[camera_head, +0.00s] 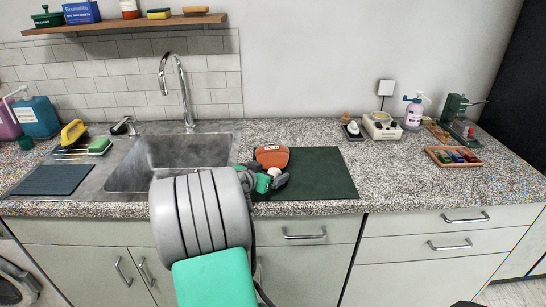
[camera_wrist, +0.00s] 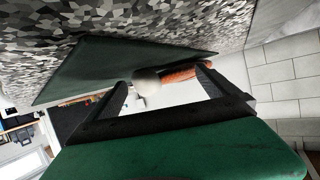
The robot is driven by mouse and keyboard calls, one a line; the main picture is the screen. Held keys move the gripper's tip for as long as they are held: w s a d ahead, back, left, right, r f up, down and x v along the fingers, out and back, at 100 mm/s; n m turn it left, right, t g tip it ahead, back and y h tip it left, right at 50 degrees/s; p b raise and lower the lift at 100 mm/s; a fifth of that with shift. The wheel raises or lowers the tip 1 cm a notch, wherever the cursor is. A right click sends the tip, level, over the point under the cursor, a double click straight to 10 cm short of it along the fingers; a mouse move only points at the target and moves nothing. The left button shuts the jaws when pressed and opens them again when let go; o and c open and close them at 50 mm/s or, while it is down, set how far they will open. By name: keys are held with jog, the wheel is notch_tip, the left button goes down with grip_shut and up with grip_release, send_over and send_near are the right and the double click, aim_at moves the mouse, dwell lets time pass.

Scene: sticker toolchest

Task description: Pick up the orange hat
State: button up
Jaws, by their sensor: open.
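The orange hat (camera_head: 272,156) lies on the dark green mat (camera_head: 325,175) to the right of the sink. A pale round part (camera_head: 274,172) shows at its near side. My gripper (camera_head: 277,181) is open just in front of the hat, low over the mat. In the wrist view, the orange hat (camera_wrist: 182,73) and the pale round part (camera_wrist: 147,79) show beyond and between the open fingers of my gripper (camera_wrist: 163,78). I cannot tell whether a finger touches them. My arm hides part of the counter's front edge.
The sink (camera_head: 165,165) with a tall faucet (camera_head: 182,85) is left of the mat. A wooden tray (camera_head: 453,156) with small coloured items, a pump bottle (camera_head: 414,110) and a beige device (camera_head: 381,126) stand to the right. The counter between mat and tray is clear.

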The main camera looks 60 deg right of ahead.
jog(key=shift+d, duration=0.15)
jog(key=shift+c, duration=0.2)
grip_shut()
dwell(0.8)
